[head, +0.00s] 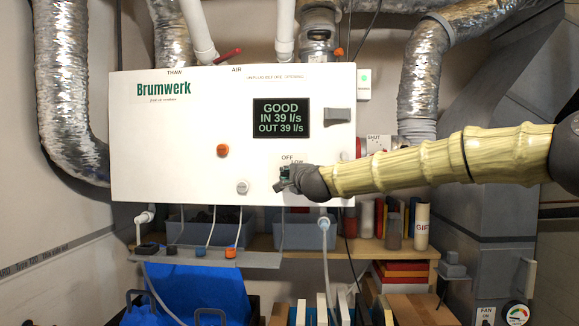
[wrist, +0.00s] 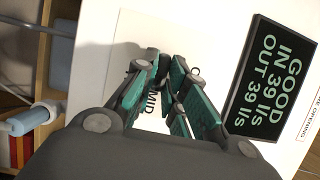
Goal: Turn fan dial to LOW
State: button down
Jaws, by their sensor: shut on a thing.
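My gripper (head: 285,179) is at the lower right of the white Brumwerk panel (head: 190,130), right under the labels OFF and LOW (head: 292,160). In the wrist view my gripper (wrist: 163,82) has its teal-padded fingers closed in at the panel face, with the label MID showing between them. The fan dial is hidden behind and between the fingers, and its pointer cannot be read. My gripper is shut on it.
A display (head: 281,118) reads GOOD, IN 39 l/s, OUT 39 l/s. An orange knob (head: 222,150) and a white knob (head: 243,187) sit left of my gripper. A grey handle (head: 339,116) is at the upper right. A shelf (head: 265,243) with bins runs below the panel.

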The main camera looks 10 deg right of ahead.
jog(key=n+g+p, duration=0.1)
jog(key=n+p, duration=0.1)
jog(key=p, duration=0.1)
jog(key=n+g+h+p, duration=0.1)
jog(key=n+p, duration=0.1)
jog(key=p, duration=0.2)
jog(key=n+h+p, duration=0.1)
jog(key=n+p, duration=0.2)
jog(key=shift+a+r+g, duration=0.15)
jog(key=shift+r+g, duration=0.25)
jog(key=shift+f+n+p, duration=0.1)
jog(key=shift+n+p, duration=0.2)
jog(key=shift+p, duration=0.1)
jog(key=c, duration=1.5)
grip_release()
jog(key=shift+o, duration=0.2)
jog(key=v, duration=1.1)
jog(key=shift+s, duration=0.4)
